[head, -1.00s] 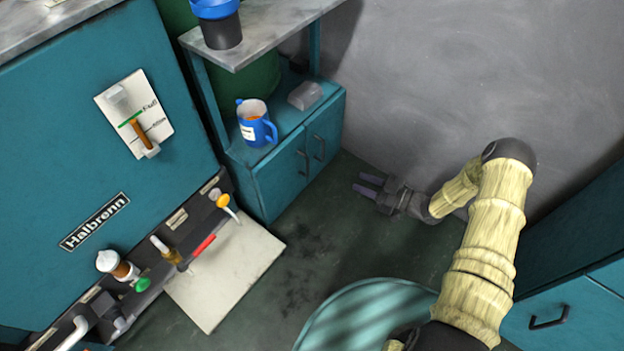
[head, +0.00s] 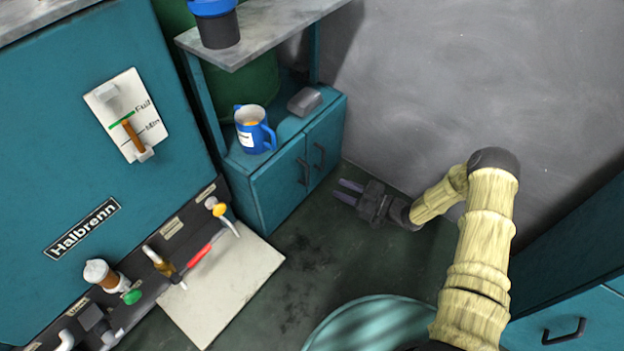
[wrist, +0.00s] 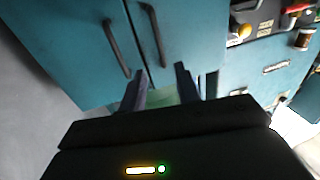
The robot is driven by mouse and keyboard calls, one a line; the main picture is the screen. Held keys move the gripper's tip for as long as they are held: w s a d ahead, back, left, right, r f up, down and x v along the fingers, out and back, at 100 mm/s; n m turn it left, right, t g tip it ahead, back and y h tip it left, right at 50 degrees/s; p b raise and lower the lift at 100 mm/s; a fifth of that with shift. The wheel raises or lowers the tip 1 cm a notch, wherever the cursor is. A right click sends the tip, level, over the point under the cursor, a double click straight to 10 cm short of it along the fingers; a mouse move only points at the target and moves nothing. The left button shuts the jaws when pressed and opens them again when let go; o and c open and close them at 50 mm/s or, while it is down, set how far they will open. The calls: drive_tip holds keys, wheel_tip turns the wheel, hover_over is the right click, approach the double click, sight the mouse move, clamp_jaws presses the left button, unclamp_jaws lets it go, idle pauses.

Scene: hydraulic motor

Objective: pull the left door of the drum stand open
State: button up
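The teal drum stand has two closed doors. The left door (head: 279,191) has a dark bar handle (head: 303,172); the right door (head: 328,137) has its own handle (head: 319,155). My gripper (head: 347,191) is open and empty, low over the floor, right of the doors. In the wrist view, my gripper (wrist: 162,78) has its two fingers spread apart and pointing at the doors. There the left door (wrist: 185,35) is on the right, with its handle (wrist: 153,35) beyond the gap between the fingers. Neither finger clearly touches a handle.
On the stand are a blue jug (head: 255,131) and a grey block (head: 305,101). The Halbrenn machine (head: 60,160), with knobs and taps, stands at the left. A pale mat (head: 235,285) lies before it. A round teal top (head: 370,318) is below my arm. Floor before the doors is clear.

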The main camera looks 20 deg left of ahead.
drive_tip(key=w+a+b, duration=0.2)
drive_tip(key=a+b, duration=0.2)
drive_tip(key=a, duration=0.7)
drive_tip(key=shift+b, duration=0.3)
drive_tip(key=shift+w, duration=0.1)
drive_tip(key=shift+c, duration=0.2)
clamp_jaws()
